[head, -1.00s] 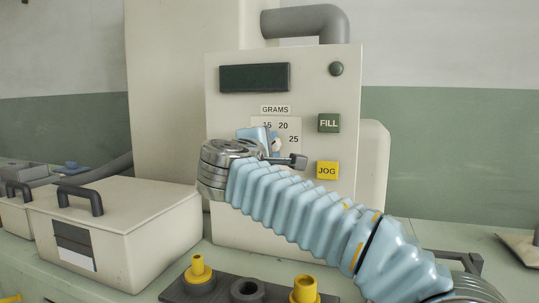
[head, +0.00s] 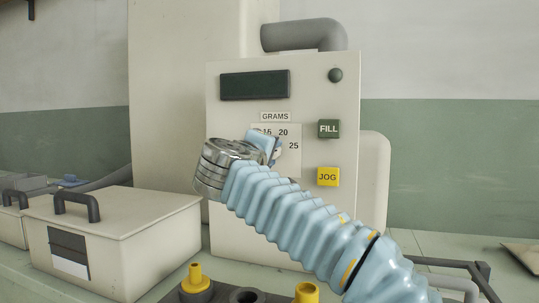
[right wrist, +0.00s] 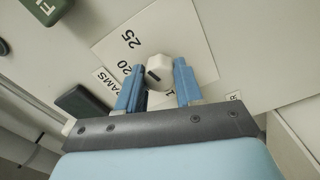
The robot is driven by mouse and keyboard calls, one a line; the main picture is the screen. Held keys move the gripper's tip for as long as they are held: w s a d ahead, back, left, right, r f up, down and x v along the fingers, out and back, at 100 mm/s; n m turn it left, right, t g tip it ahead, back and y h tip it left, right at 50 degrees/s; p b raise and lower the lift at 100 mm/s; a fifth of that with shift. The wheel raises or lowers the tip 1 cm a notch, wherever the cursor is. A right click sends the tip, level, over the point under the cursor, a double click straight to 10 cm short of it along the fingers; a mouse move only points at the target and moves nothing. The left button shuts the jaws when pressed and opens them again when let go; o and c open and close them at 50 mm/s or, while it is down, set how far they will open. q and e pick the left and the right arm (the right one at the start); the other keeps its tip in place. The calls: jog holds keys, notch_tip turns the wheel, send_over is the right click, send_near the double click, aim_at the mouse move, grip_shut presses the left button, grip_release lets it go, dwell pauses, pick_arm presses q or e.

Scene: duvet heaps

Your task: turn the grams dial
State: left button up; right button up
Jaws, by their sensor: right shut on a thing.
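The grams dial is a small white knob (right wrist: 159,70) with a dark mark, on a pale number plate (right wrist: 190,40) in the right wrist view. The mark sits on the knob's lower-left side, roughly between the 20 and a partly hidden number. My right gripper (right wrist: 158,76) has its two blue fingers on either side of the knob, shut on it. In the head view my right gripper (head: 268,142) is at the plate below the GRAMS label (head: 275,116), hiding most of the knob. My left gripper is not in view.
The machine panel has a dark display (head: 254,85), a green FILL button (head: 328,129) and a yellow JOG button (head: 328,177) right of the dial. A lidded box (head: 125,225) stands at left. A dark holder with yellow-topped pieces (head: 195,277) lies in front.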

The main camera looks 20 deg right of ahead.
jog(key=shift+f, duration=0.15)
jog(key=o, duration=1)
jog(key=shift+o, duration=0.2)
jog(key=b+v, duration=0.1)
jog(key=v, duration=1.3)
jog(key=shift+b, duration=0.4)
